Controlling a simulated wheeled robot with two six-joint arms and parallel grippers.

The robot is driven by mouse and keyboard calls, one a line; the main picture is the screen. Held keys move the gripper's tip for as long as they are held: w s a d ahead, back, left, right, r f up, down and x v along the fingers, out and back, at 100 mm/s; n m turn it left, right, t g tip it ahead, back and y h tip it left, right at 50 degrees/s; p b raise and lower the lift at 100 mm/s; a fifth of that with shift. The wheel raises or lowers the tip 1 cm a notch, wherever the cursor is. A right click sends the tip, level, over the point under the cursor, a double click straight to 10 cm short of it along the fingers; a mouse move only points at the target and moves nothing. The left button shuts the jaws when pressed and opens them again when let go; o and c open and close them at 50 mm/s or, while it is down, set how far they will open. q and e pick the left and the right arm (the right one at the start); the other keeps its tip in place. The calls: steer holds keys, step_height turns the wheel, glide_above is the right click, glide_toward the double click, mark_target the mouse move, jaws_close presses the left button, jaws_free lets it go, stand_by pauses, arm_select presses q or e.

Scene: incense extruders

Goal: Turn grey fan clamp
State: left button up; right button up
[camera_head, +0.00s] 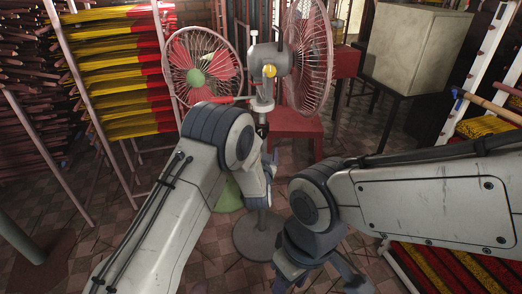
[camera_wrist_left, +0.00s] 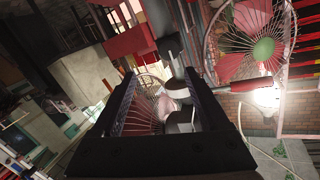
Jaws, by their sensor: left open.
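The grey fan (camera_head: 268,60) stands on a pole, its round wire cage (camera_head: 308,50) facing right. A grey clamp collar (camera_head: 262,104) sits on the pole below the motor, and a red bar (camera_head: 231,99) sticks out to the left at that height. My left gripper (camera_head: 268,160) is beside the pole, below the collar, and is open. In the left wrist view its dark jaws (camera_wrist_left: 160,82) are apart, with grey fan parts (camera_wrist_left: 178,90) showing between them; I cannot tell whether they touch. My right gripper (camera_head: 322,268) is low in the middle, partly hidden by its arm.
A red-bladed fan (camera_head: 197,72) with a green hub stands behind on the left. A round grey base (camera_head: 258,236) is on the tiled floor. Racks of yellow-red incense (camera_head: 115,70) stand left. A red stool (camera_head: 295,124) and pale cabinet (camera_head: 415,48) are behind.

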mark_target(261, 137)
arm_select(q)
steer(key=shift+t+y, duration=0.4)
steer(key=shift+t, duration=0.1)
steer(key=w, duration=0.3)
steer(key=w+f+b, duration=0.1)
steer(key=w, duration=0.3)
steer(key=w+a, duration=0.1)
steer(key=w, duration=0.3)
steer(key=shift+a+f+b, duration=0.1)
steer(key=shift+f+b, duration=0.25)
steer(key=shift+b, duration=0.05)
arm_select(e)
step_height(261, 137, down, 3)
steer(key=shift+r, duration=0.2)
arm_select(q)
jaws_close()
